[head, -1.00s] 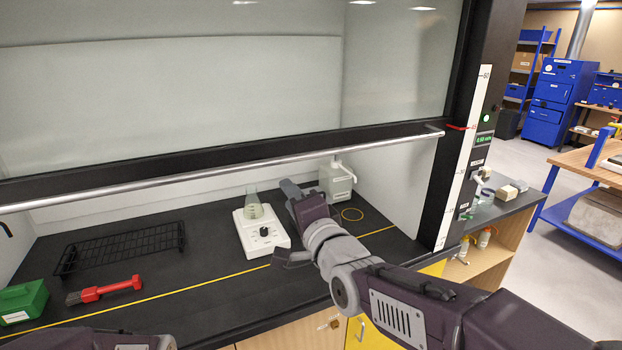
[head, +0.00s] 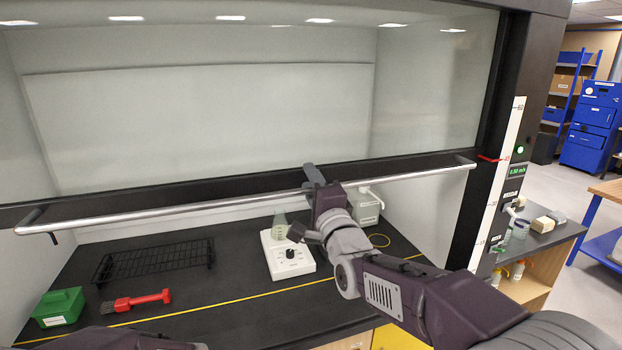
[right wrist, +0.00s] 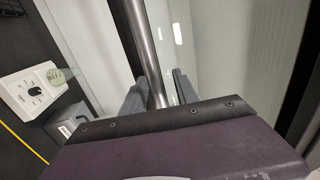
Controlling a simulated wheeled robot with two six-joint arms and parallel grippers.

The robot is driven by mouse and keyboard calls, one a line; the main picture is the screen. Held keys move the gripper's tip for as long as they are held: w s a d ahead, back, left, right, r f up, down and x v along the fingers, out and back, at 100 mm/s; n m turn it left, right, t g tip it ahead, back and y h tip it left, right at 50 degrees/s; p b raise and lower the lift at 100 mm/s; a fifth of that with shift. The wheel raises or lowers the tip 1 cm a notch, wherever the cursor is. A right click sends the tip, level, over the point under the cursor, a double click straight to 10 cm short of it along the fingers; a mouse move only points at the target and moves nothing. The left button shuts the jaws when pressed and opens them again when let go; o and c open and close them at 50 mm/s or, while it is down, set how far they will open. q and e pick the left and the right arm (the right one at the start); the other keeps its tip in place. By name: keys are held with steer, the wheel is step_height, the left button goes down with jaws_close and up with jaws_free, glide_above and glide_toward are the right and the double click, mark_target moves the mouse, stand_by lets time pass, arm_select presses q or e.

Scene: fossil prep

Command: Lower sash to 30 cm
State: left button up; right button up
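The sash (head: 250,184) is a glass pane with a black lower frame. It stands raised, with an open gap below it. Its long silver handle bar (head: 150,214) runs along the front. A white height scale (head: 497,205) is on the right post, with a red pointer (head: 491,158) well above its lower marks; the exact reading is too small to tell. My right gripper (head: 304,199) is at the bar, right of its middle. In the right wrist view, the bar (right wrist: 143,55) runs between its open fingers (right wrist: 158,88). My left gripper is out of view.
Under the sash are a white stirrer (head: 288,262) with a flask (head: 279,226), a black wire rack (head: 155,262), a red-handled brush (head: 140,300) and a green box (head: 58,307). A lit display (head: 517,170) is right of the scale.

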jaws_close()
steer(key=shift+f, duration=0.1)
stand_by(1.2)
